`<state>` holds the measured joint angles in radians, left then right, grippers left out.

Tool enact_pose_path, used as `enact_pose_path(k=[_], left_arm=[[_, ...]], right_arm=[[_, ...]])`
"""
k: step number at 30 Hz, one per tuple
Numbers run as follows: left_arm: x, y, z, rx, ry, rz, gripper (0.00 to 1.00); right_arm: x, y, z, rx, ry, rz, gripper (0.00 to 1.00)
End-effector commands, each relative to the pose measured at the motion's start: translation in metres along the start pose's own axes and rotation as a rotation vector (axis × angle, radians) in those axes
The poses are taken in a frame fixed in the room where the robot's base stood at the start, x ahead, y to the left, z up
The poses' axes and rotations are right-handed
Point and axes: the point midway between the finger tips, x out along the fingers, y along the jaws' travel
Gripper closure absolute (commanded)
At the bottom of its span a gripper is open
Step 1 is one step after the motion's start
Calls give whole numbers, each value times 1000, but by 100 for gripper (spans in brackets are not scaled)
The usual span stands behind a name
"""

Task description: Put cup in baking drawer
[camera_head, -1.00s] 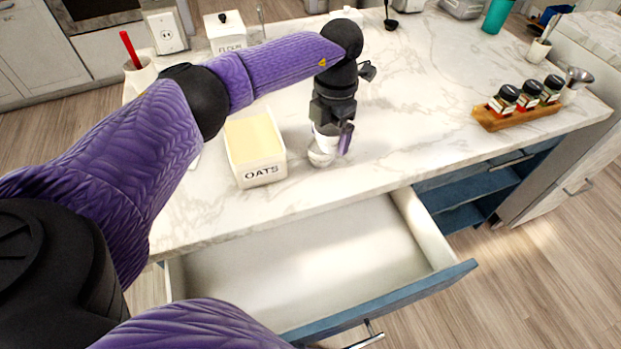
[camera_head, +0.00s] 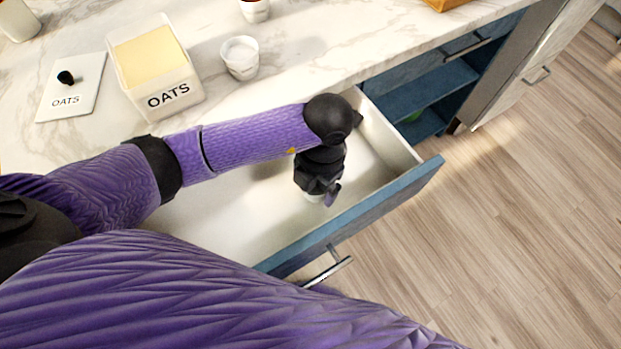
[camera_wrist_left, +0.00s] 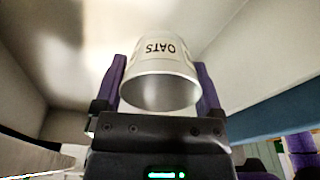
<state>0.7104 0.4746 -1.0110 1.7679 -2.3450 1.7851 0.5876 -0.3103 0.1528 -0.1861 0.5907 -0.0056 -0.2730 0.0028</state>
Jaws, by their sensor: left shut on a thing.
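My left gripper (camera_head: 323,195) is shut on a white cup (camera_wrist_left: 163,78), with a purple finger on each side of it. In the left wrist view the cup reads "OATS" upside down and its open rim faces the camera. In the head view only a small pale bit of the cup shows below the gripper. The gripper is over the right part of the open drawer (camera_head: 225,215), and drawer walls surround the cup in the wrist view. Whether the cup touches the drawer floor I cannot tell. My right gripper is not in view.
On the marble counter stand an OATS box (camera_head: 165,95), its lid (camera_head: 75,100) and another white cup (camera_head: 240,57). The drawer's blue front (camera_head: 375,215) is at the right. The visible drawer floor is bare. Open blue shelves (camera_head: 425,100) lie beyond it.

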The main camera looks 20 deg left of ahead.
Motion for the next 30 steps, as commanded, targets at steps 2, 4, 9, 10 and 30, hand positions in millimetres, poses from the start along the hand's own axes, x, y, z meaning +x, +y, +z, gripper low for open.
enact_pose_path(k=[2,4,9,10,30], left_arm=[[20,0,2,-1,4,-1,76],[37,-1,4,0,5,-2,76],[44,0,6,1,-1,0,76],[44,0,6,1,-2,0,76],[2,1,6,0,-9,3,0]], right_arm=[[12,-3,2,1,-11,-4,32],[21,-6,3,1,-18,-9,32],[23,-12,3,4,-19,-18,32],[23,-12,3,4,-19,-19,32],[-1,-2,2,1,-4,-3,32]])
